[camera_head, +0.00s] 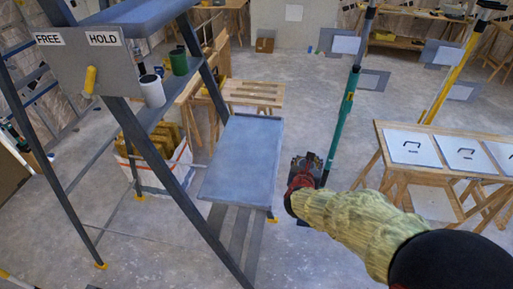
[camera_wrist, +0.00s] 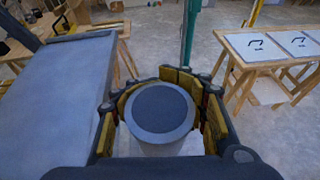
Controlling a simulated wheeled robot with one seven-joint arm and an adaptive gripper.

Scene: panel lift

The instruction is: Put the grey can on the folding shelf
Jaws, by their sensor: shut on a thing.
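The grey can (camera_wrist: 160,112) has a dark round top and stands between my gripper's yellow-padded fingers in the wrist view. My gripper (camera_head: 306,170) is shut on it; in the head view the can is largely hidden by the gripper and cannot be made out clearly. The folding shelf (camera_head: 242,158) is a flat blue-grey board with a low raised rim, folded out and empty. My gripper is just to the right of the shelf, apart from it. In the wrist view the shelf (camera_wrist: 58,95) lies to the left of the can.
A dark steel frame (camera_head: 190,190) stands left of the shelf, with a FREE/HOLD plate (camera_head: 88,62), a yellow lever (camera_head: 90,80), a white can (camera_head: 152,90) and green cans (camera_head: 179,62). A teal pole (camera_head: 345,110) stands behind my gripper. A wooden table (camera_head: 450,150) holds white panels at right.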

